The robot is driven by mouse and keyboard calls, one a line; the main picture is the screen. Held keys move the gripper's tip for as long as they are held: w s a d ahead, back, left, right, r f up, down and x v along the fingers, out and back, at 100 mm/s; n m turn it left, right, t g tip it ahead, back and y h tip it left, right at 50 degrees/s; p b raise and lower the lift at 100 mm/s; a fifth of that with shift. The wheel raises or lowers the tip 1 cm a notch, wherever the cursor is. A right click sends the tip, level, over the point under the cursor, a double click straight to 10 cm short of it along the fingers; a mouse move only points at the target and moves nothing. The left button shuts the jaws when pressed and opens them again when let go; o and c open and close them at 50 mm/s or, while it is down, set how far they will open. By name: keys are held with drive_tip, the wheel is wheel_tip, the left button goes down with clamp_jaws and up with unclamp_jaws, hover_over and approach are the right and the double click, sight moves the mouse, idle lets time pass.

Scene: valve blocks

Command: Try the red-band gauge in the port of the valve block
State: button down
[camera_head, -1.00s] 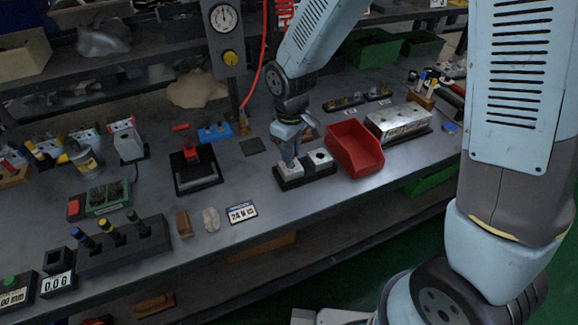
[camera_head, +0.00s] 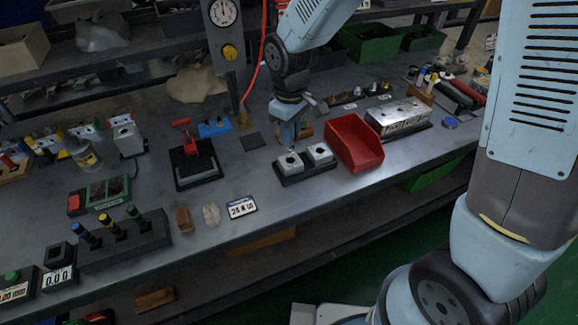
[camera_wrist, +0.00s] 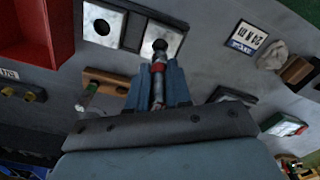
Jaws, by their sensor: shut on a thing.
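The red-band gauge (camera_wrist: 158,68) is a slim grey pin with a red band and a dark rounded end. My gripper (camera_wrist: 158,88) is shut on it in the wrist view. The valve block (camera_head: 290,164) has two pale square faces with a dark port each, on a black base. It also shows in the wrist view (camera_wrist: 170,32). The gauge's dark end overlaps the face farther from the red bin there, at its port. In the head view my gripper (camera_head: 288,146) is just behind and above the left face, whose port shows uncovered. The gauge is hard to make out there.
A red bin (camera_head: 355,146) stands right of the block, and a silver box (camera_head: 398,118) beyond it. A wooden stand (camera_wrist: 108,80) is close beside my gripper. A dark rack (camera_head: 152,234) with several gauges stands front left. A printed card (camera_head: 241,207) lies near the front edge.

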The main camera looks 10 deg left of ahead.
drive_tip(key=shift+r, duration=0.95)
